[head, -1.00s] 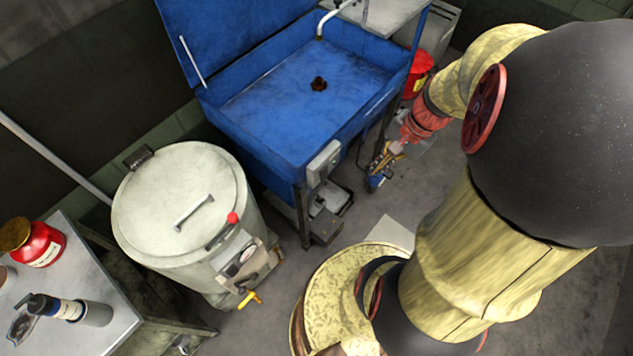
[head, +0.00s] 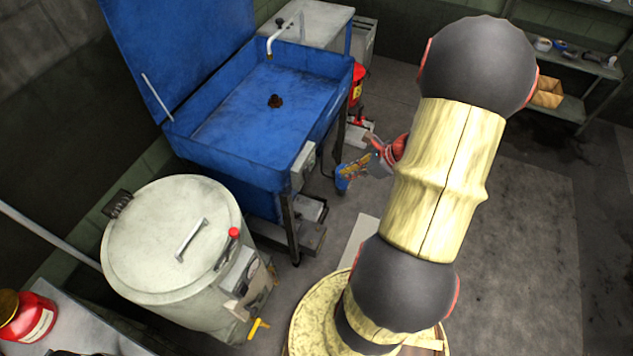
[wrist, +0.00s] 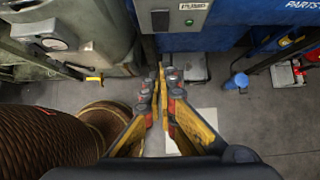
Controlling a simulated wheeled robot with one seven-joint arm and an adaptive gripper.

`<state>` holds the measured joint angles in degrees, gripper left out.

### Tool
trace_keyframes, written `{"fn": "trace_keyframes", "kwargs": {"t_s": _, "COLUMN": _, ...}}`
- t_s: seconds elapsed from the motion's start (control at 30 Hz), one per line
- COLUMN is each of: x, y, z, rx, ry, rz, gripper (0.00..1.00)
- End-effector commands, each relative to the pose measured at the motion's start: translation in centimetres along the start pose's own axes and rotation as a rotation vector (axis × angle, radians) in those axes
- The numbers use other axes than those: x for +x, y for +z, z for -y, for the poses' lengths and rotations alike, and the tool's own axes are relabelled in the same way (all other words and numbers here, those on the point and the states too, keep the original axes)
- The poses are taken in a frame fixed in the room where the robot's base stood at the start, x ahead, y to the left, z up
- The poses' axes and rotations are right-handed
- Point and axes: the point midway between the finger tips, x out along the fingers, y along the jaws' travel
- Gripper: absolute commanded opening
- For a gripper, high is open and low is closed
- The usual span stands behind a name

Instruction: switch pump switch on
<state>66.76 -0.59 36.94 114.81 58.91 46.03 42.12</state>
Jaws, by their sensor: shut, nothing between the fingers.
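The pump switch is a grey box on the front of the blue parts washer (head: 240,120). In the wrist view the box (wrist: 174,14) is at the top edge, partly cut off, with a PUMP label, a dark rocker (wrist: 160,19) and a small green light (wrist: 188,22). The box also shows from the side in the head view (head: 303,166). My gripper (wrist: 162,72) is shut and empty, its yellow fingers pointing toward the washer below the box in the picture. In the head view my gripper (head: 357,163) is right of the box, apart from it and partly hidden by my arm.
A pale lidded drum (head: 165,235) with a red knob and yellow tap stands left of the washer. A red can (head: 32,318) is at the lower left. A blue-topped item (wrist: 237,82) is on the floor. Shelves (head: 580,65) stand at the back right; the floor there is clear.

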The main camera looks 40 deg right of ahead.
Motion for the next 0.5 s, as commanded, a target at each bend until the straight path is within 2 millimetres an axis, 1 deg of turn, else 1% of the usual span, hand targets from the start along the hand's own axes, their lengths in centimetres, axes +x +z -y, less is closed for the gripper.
{"fn": "trace_keyframes", "kwargs": {"t_s": 0.33, "x": 0.2, "y": 0.0, "z": -0.1, "rx": -0.001, "ry": 0.002, "rz": -0.001, "gripper": 0.0}}
{"fn": "trace_keyframes", "kwargs": {"t_s": 0.43, "x": 1.0, "y": -0.1, "z": -0.1, "rx": -0.002, "ry": 0.004, "rz": 0.0, "gripper": 0.0}}
{"fn": "trace_keyframes", "kwargs": {"t_s": 0.5, "x": 1.9, "y": -0.1, "z": -0.1, "rx": -0.001, "ry": 0.004, "rz": 0.0, "gripper": 0.0}}
